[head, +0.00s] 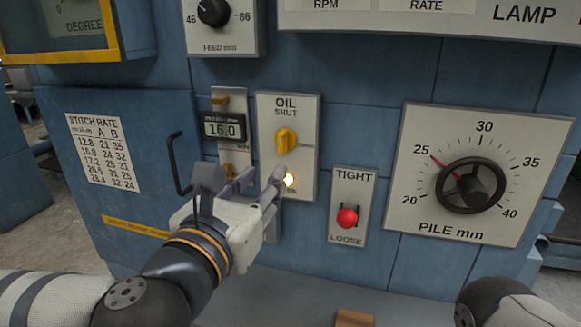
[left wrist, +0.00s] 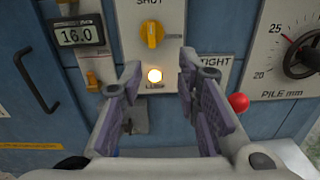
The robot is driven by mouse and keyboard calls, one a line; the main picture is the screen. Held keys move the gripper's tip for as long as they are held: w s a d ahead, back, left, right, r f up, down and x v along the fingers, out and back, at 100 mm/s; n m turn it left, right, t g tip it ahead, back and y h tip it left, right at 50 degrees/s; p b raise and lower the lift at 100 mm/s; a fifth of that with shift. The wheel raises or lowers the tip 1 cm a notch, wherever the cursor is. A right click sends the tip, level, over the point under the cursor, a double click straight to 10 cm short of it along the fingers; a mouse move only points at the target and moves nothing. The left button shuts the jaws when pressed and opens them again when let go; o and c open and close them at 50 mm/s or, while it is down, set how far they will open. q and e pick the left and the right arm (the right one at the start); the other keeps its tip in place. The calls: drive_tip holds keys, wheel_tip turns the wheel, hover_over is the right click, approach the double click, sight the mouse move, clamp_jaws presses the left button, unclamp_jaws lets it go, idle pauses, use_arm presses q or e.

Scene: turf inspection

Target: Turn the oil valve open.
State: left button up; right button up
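The oil valve is a yellow knob (head: 286,141) on a pale plate (head: 307,110) marked OIL, with SHUT printed above it. Its grip looks about upright, toward SHUT. It also shows near the top of the left wrist view (left wrist: 152,34). A lit lamp (head: 290,180) glows on the plate below the knob. My left gripper (head: 259,184) is below and left of the knob in the head view, apart from it. In the left wrist view its fingers (left wrist: 160,78) are spread with nothing between them. My right gripper is out of view.
A red-tipped lever (head: 347,217) stands right of the valve, on a TIGHT/LOOSE plate. The PILE handwheel (head: 470,185) is farther right. Left of the valve are a 16.0 display (head: 223,129) and a black bar handle (head: 177,165).

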sight(281, 143)
use_arm(q)
drive_tip(key=shift+n, duration=0.3)
drive_tip(key=x, duration=0.8)
drive_tip(key=a+r+x, duration=0.1)
drive_tip(key=x, duration=0.3)
drive_tip(key=shift+w, duration=0.3)
drive_tip(key=shift+c, duration=0.6)
clamp_jaws()
